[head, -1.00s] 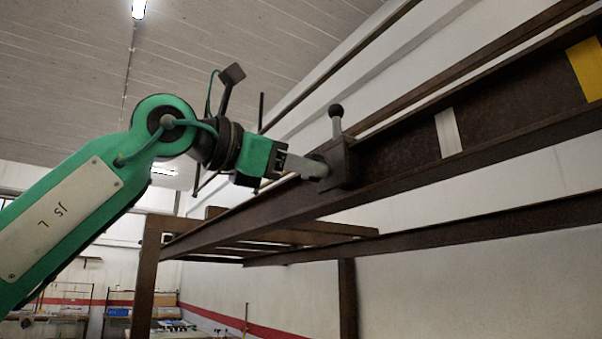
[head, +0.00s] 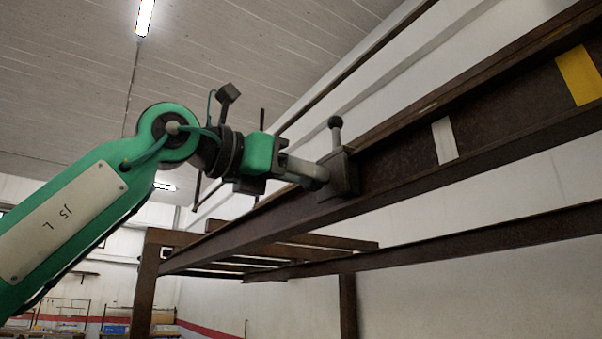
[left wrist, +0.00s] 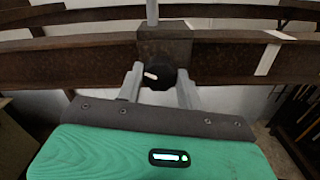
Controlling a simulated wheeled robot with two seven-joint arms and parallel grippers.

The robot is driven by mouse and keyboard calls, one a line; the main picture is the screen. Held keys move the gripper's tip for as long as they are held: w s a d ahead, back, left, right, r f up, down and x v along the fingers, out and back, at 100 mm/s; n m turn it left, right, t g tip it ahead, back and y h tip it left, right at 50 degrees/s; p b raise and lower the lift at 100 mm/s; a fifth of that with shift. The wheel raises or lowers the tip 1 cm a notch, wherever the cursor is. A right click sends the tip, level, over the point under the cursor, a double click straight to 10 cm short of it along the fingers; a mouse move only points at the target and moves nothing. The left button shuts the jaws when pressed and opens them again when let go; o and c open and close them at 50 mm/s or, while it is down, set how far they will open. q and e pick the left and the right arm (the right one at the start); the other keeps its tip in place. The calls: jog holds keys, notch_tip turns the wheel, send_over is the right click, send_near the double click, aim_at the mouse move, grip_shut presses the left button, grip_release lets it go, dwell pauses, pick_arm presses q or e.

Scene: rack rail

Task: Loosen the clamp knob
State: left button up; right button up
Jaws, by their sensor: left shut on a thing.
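The clamp knob (left wrist: 158,77) is round and black with a white mark, on the clamp's near face. My left gripper (head: 314,180) reaches the clamp from the left. In the left wrist view its two grey fingers (left wrist: 159,84) lie on both sides of the knob, shut on it. In the head view the fingers hide the knob. My right gripper is not in view.
The rail (head: 400,165) runs from lower left to upper right, with a white band (head: 445,140) and a yellow band (head: 580,75) right of the clamp. A lower brown beam (head: 450,235) and a post (head: 347,303) stand below. Free air lies left of the rail.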

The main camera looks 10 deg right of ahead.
pick_arm(q)
jog(key=o, duration=1)
jog(key=b+v, duration=0.2)
jog(key=v, duration=1.1)
jog(key=shift+a+b, duration=0.35)
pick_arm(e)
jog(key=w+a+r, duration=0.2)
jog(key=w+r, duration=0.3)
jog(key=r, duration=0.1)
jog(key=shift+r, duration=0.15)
pick_arm(q)
jog(key=shift+s+f, duration=0.1)
